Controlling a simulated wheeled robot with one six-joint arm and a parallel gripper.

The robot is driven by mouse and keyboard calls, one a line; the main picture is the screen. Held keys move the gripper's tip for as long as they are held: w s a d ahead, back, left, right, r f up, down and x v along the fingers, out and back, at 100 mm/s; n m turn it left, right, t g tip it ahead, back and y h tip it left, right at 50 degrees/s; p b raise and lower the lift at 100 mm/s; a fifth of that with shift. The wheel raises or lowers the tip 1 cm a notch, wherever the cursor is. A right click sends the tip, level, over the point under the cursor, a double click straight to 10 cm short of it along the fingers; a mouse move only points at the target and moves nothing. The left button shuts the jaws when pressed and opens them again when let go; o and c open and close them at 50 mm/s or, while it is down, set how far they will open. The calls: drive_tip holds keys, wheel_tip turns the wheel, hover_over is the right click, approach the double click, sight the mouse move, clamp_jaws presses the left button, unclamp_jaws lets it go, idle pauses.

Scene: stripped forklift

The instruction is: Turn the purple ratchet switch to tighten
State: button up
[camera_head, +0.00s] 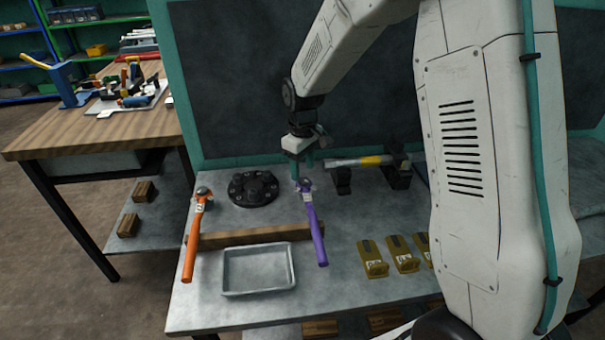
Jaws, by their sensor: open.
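I cannot tell whether the fingers touch the head. The gripper is open with nothing seen held.
A wooden bar (240,235) lies between the ratchets, behind an empty metal tray (229,290). A black round hub (253,189) stands left of my gripper. Several yellow-brown blocks (373,262) sit front right.

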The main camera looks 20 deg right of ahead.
sight(304, 181)
drive_tip(key=shift+f, duration=1.4)
drive_tip(key=c, duration=1)
